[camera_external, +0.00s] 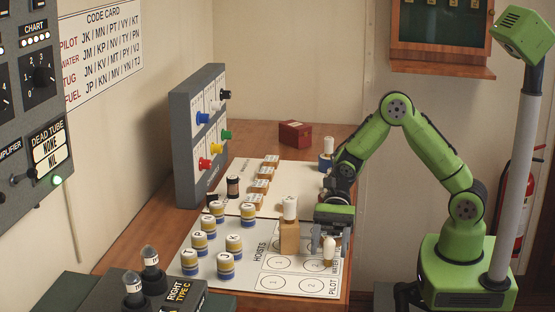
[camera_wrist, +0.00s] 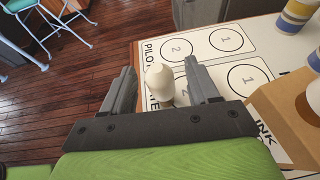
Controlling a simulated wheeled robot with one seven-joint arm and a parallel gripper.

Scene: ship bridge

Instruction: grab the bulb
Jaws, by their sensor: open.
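The bulb, a small rounded white piece (camera_wrist: 160,84), stands on the hoists sheet in the wrist view, between the two fingers of my gripper (camera_wrist: 160,66). Gaps show on both sides of it, so the fingers look apart from it. The gripper is open and empty.
A wooden block (camera_external: 290,238) with a white-topped piece stands just left of my gripper. Several blue-and-yellow lettered cylinders (camera_external: 225,265) stand on the sheet's left. A grey panel with coloured knobs (camera_external: 186,140) and a red box (camera_external: 295,134) are farther back. The desk edge is close at right.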

